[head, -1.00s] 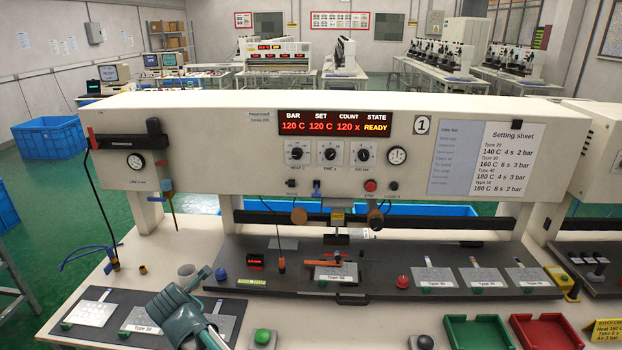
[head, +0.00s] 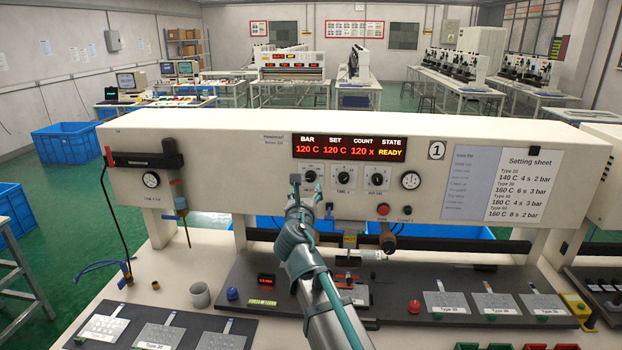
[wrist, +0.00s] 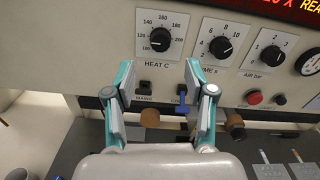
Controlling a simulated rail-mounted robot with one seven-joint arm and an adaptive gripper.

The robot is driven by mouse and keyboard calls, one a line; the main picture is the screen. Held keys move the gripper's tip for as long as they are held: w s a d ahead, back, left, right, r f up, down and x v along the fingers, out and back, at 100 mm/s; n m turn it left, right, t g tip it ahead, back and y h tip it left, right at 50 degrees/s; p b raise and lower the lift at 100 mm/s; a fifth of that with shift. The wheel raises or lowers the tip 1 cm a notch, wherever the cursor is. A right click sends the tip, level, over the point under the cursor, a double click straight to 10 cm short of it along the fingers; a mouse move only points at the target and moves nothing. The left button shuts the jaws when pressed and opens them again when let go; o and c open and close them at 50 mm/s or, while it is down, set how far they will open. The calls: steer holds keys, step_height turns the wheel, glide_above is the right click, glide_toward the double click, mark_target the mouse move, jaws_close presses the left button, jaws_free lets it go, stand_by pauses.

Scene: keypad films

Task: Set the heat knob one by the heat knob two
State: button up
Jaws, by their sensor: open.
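The black heat knob (wrist: 160,39) sits on a white HEAT C dial, marked about 100 to 200, on the machine's front panel. Its exact pointer angle is hard to read. It also shows in the head view (head: 311,176), partly crowded by my gripper. My gripper (wrist: 160,75) is open and empty. Its two fingers reach toward the panel, below the heat dial in the wrist view, with the knob between their lines but apart from them. The display (head: 349,148) reads BAR 120 C, SET 120 C, COUNT 120 x, READY. No second heat knob can be made out.
The time knob (wrist: 221,46) and air knob (wrist: 271,56) lie right of the heat dial. Below are a blue switch (wrist: 183,98), a red stop button (wrist: 255,98) and a brown knob (wrist: 150,117). A setting sheet (head: 521,183) is at right.

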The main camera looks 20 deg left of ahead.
mark_target(310, 178)
steer(key=p+x, duration=0.2)
steer(key=x, duration=0.6)
steer(key=shift+w, duration=0.1)
jaws_close()
